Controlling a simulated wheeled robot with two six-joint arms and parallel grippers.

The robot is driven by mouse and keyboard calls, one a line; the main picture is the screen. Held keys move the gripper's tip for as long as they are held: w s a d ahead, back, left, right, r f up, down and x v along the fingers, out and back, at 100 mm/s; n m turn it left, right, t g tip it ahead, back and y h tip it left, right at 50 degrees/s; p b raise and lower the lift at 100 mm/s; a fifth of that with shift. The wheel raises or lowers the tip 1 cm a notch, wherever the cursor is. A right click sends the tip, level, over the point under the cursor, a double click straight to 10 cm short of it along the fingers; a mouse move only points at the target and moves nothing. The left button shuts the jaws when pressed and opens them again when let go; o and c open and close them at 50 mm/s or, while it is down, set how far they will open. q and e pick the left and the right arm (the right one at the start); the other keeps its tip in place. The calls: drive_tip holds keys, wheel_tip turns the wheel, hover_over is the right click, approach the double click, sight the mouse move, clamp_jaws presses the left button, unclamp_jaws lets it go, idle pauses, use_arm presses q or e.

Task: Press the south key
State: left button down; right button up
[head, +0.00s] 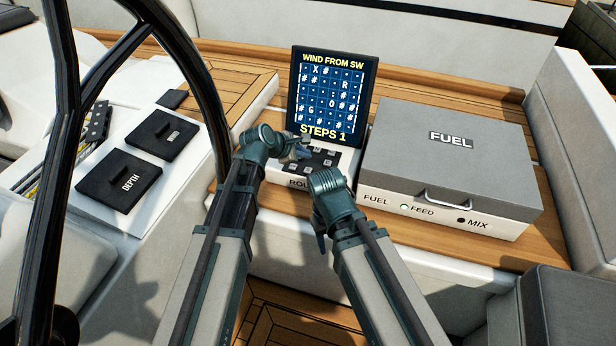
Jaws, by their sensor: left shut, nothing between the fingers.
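A keypad of small dark keys (322,163) sits on a white panel below an upright screen (334,92). The screen reads "WIND FROM SW" and "STEPS 1" around a blue grid with letters. The key labels are too small to read, so I cannot tell which key is south. My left gripper (301,150) is shut and empty, over the upper left part of the keypad. It covers some keys, and I cannot tell whether it touches one. My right gripper (321,243) points down in front of the panel, mostly hidden by its own wrist.
A grey FUEL box (440,140) with a handle stands right of the keypad, on a white base marked FEED and MIX. Dark DEPTH (118,182) and WIND (160,133) covers lie on the left console. A black steering wheel rim (205,85) curves across the left side.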

sight(305, 172)
use_arm(q)
drive_tip(key=shift+f+b, duration=1.2)
drive_tip(key=shift+f, duration=0.6)
use_arm(e)
drive_tip(key=shift+f, duration=1.8)
use_arm(q)
drive_tip(key=shift+f+b, duration=0.4)
use_arm(e)
drive_tip(key=shift+f, duration=0.4)
use_arm(q)
drive_tip(key=shift+f+b, duration=0.5)
drive_tip(key=shift+b, duration=0.05)
use_arm(e)
drive_tip(key=shift+f, duration=0.5)
use_arm(q)
drive_tip(key=shift+r, duration=0.1)
use_arm(e)
drive_tip(key=shift+r, duration=0.1)
use_arm(q)
drive_tip(key=shift+r+p, duration=0.85)
drive_tip(key=shift+p, duration=0.15)
use_arm(e)
drive_tip(key=shift+r, duration=0.85)
use_arm(q)
wheel_tip(305, 172, up, 5)
drive_tip(key=p, duration=0.5)
drive_tip(key=shift+r, duration=0.1)
use_arm(e)
wheel_tip(305, 172, up, 5)
